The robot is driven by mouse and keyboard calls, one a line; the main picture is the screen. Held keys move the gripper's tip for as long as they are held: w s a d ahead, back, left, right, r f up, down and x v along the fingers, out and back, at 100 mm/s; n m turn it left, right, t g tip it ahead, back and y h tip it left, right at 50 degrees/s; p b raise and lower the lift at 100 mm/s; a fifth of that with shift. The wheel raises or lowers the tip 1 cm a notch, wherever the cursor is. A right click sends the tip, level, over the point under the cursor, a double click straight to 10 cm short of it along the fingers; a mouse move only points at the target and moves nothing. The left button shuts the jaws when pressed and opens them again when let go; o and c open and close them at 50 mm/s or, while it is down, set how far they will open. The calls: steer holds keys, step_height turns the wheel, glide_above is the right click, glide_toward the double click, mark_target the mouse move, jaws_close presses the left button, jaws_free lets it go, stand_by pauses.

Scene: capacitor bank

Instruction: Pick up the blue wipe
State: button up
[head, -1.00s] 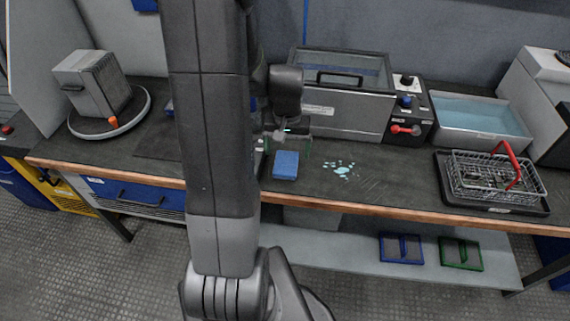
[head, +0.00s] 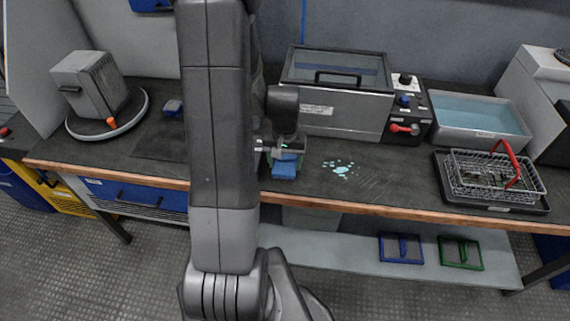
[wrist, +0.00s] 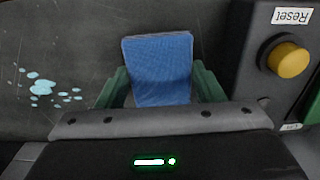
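The blue wipe (head: 285,168) lies on the dark bench top near its front edge, partly hidden by my gripper in the head view. In the wrist view the blue wipe (wrist: 159,68) lies between my two green fingers, its far end reaching past the fingertips. My gripper (wrist: 159,88) is open around it, with a narrow gap showing on each side. In the head view my gripper (head: 286,157) is low over the wipe.
A pale blue spill (head: 341,169) is right of the wipe. Behind stands a grey lidded tank (head: 345,108). A wire basket (head: 494,180) with a red handle sits at the right. In the wrist view a yellow button (wrist: 288,60) on a dark box is close to my right finger.

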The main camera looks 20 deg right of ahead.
mark_target(285, 164)
step_height(285, 164, up, 10)
steer(key=shift+r+p, duration=0.1)
steer(key=shift+p, duration=0.45)
